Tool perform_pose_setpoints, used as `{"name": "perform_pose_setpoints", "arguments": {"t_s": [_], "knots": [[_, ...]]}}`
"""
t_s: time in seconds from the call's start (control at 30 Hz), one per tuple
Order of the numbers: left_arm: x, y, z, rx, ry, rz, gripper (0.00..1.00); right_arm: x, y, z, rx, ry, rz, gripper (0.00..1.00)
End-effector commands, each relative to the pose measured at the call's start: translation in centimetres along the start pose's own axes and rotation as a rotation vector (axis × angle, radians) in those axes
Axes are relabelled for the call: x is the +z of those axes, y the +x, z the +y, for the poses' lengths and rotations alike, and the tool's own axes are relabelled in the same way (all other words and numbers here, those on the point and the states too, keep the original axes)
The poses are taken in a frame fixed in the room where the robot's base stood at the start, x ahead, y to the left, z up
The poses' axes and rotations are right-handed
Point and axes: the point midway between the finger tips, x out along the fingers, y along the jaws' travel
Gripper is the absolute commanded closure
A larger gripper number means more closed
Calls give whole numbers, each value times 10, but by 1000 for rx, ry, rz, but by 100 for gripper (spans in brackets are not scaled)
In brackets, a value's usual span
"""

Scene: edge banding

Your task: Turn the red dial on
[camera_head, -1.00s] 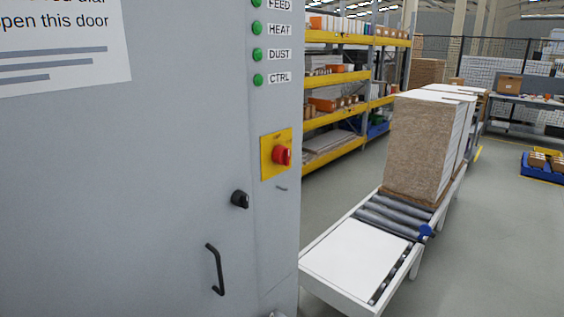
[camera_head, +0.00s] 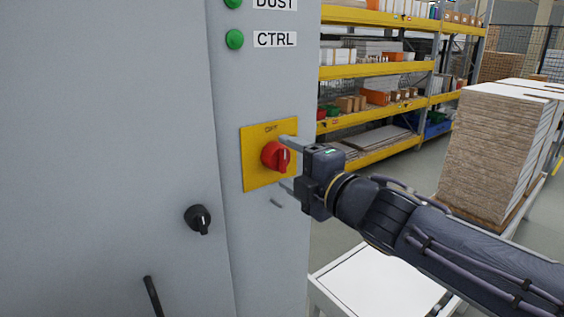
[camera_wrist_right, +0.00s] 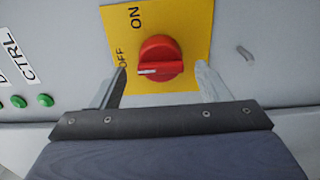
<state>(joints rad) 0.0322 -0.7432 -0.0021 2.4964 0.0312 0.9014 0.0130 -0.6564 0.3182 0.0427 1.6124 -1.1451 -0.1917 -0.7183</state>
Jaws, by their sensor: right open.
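The red dial (camera_head: 272,156) sits on a yellow plate (camera_head: 255,178) on the front of the grey cabinet. It also shows in the right wrist view (camera_wrist_right: 160,55), where the plate reads OFF at left and ON at top. The white mark on the dial's handle lies on the OFF side. My right gripper (camera_head: 286,163) is open, with one finger above the dial and one below in the head view. In the right wrist view its fingers (camera_wrist_right: 163,76) stand on either side of the dial, with a gap on each side. My left gripper is not in view.
A black knob (camera_head: 198,218) and a dark door handle (camera_head: 152,296) are on the cabinet, left of the plate. Green lamps (camera_head: 234,39) are above it. A roller conveyor with stacked boards (camera_head: 490,150) stands at right, with yellow shelving (camera_head: 378,72) behind.

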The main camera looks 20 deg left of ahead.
Motion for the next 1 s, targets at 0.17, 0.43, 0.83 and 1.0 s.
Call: {"name": "perform_pose_setpoints", "arguments": {"t_s": [0.17,0.43,0.83,1.0], "knots": [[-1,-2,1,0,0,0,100,0,23,0,-2,0,-1,31],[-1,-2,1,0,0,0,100,1,30,-1,-2,2,-4,31],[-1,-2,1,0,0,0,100,1,30,-1,-2,2,-4,69],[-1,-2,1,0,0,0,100,1,30,-1,-2,5,-4,75]]}}
